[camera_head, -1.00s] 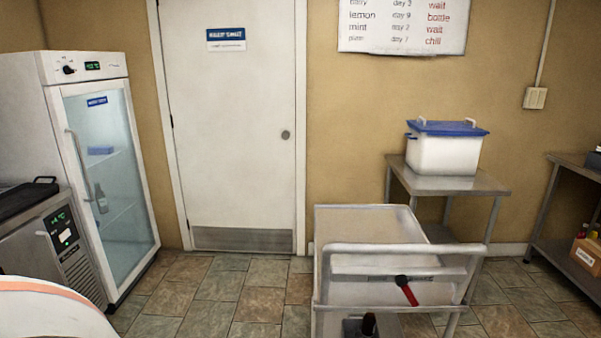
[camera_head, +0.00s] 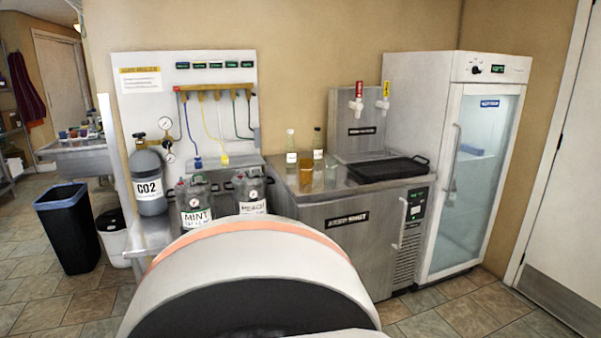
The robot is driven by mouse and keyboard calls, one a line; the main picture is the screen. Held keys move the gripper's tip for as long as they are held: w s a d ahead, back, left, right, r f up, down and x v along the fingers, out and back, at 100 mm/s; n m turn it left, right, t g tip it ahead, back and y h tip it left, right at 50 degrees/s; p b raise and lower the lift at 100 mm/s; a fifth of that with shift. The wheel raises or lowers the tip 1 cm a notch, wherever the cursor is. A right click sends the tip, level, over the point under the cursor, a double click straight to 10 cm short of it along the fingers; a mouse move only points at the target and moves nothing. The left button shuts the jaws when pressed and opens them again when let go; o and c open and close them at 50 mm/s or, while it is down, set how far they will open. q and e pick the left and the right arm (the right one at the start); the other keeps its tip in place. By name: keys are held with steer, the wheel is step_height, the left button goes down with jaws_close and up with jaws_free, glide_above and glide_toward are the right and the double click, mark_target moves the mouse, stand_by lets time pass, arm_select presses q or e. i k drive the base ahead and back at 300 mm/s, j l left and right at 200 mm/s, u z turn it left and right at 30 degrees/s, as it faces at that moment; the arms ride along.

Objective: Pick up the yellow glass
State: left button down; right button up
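A yellow-amber glass (camera_head: 305,176) stands upright on the steel counter (camera_head: 283,180), left of the black tray. A paler, see-through glass (camera_head: 331,172) seems to stand just right of it, though it is small and faint. Neither of my grippers is in view. A large white rounded part of my own body with an orange stripe fills the bottom middle and hides part of the counter's front.
A black tray (camera_head: 388,169) lies under two taps (camera_head: 357,104). Two small bottles (camera_head: 318,144) stand behind the glass. Kegs (camera_head: 194,206) and a CO2 cylinder (camera_head: 149,185) stand left, a fridge (camera_head: 470,170) right. A dark bin (camera_head: 68,230) sits on the left floor.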

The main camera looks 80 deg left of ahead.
mark_target(306, 164)
steer(key=u, duration=2.55)
steer(key=i+l, duration=0.35)
steer(key=i+l+u, duration=0.15)
steer(key=i+l, duration=0.5)
steer(key=i+l+u, duration=0.15)
steer(key=i+l, duration=0.2)
steer(key=l, duration=0.15)
steer(key=i+l, duration=0.3)
steer(key=i+l+u, duration=0.1)
steer(key=i+l, duration=0.2)
steer(key=l, duration=0.25)
steer(key=i+l+u, duration=0.1)
steer(key=i+l, duration=0.15)
steer(key=l, duration=0.2)
